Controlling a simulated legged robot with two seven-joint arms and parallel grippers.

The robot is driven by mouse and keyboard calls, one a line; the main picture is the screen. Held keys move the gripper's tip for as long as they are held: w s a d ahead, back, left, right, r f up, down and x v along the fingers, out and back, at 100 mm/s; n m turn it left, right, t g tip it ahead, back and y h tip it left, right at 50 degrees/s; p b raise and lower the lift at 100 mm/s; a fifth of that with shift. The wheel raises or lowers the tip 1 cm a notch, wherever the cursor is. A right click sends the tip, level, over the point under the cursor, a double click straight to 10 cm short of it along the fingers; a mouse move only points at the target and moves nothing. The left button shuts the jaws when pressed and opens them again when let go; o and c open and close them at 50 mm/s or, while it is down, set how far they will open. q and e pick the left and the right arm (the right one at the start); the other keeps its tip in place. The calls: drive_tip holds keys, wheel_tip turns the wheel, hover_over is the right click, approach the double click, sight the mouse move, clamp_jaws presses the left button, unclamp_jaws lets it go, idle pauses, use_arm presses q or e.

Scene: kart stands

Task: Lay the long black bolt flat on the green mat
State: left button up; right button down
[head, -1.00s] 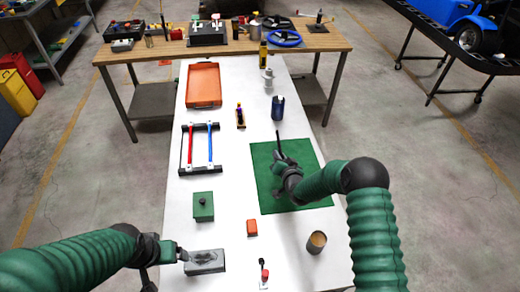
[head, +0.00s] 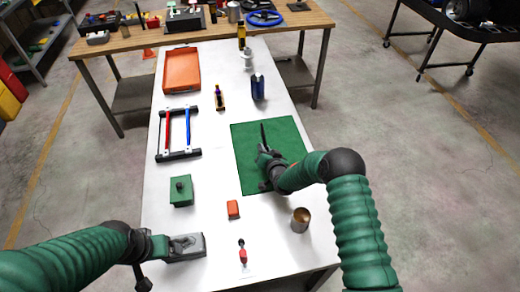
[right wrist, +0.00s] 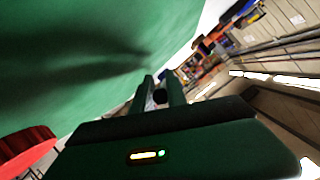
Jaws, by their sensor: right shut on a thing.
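The long black bolt (head: 263,133) is in my right gripper (head: 266,160), over the green mat (head: 286,133) in the head view. The gripper is shut on it, and the bolt's free end points toward the far edge of the mat. In the right wrist view the bolt's dark round end (right wrist: 160,97) shows between the two fingers (right wrist: 161,90); green mat fills the upper left. Whether the bolt touches the mat is unclear. My left gripper (head: 163,247) is at the grey block (head: 188,246) at the near left; its fingers are not clear.
An orange block (head: 233,208) and a brown cup (head: 300,219) stand nearer than the mat. A green box (head: 181,191), a rack with red and blue bars (head: 177,154) and an orange tray (head: 182,70) line the left.

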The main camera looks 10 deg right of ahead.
drive_tip(key=shift+w, duration=0.1)
drive_tip(key=c, duration=1.7)
unclamp_jaws()
drive_tip(key=shift+a, duration=0.1)
drive_tip(key=shift+c, duration=0.2)
drive_tip(key=o, duration=0.5)
drive_tip(key=a, duration=0.2)
drive_tip(key=shift+a+r, duration=0.35)
drive_tip(key=shift+a, duration=0.1)
drive_tip(key=shift+s+d+f, duration=0.1)
drive_tip(key=shift+s+d, duration=0.1)
drive_tip(key=shift+d, duration=0.35)
drive_tip(key=v, duration=0.2)
drive_tip(key=d+v, duration=0.1)
drive_tip(key=v, duration=0.1)
drive_tip(key=shift+s, duration=0.2)
use_arm(q)
drive_tip(key=shift+a+f+b, duration=0.65)
drive_tip(key=shift+a+f, duration=0.05)
drive_tip(key=shift+a, duration=0.05)
use_arm(e)
drive_tip(key=v, duration=0.4)
drive_tip(key=a+v, duration=0.1)
drive_tip(key=v, duration=0.3)
drive_tip(key=a+v, duration=0.1)
drive_tip(key=v, duration=0.3)
drive_tip(key=shift+s+a, duration=0.1)
drive_tip(key=shift+a, duration=0.15)
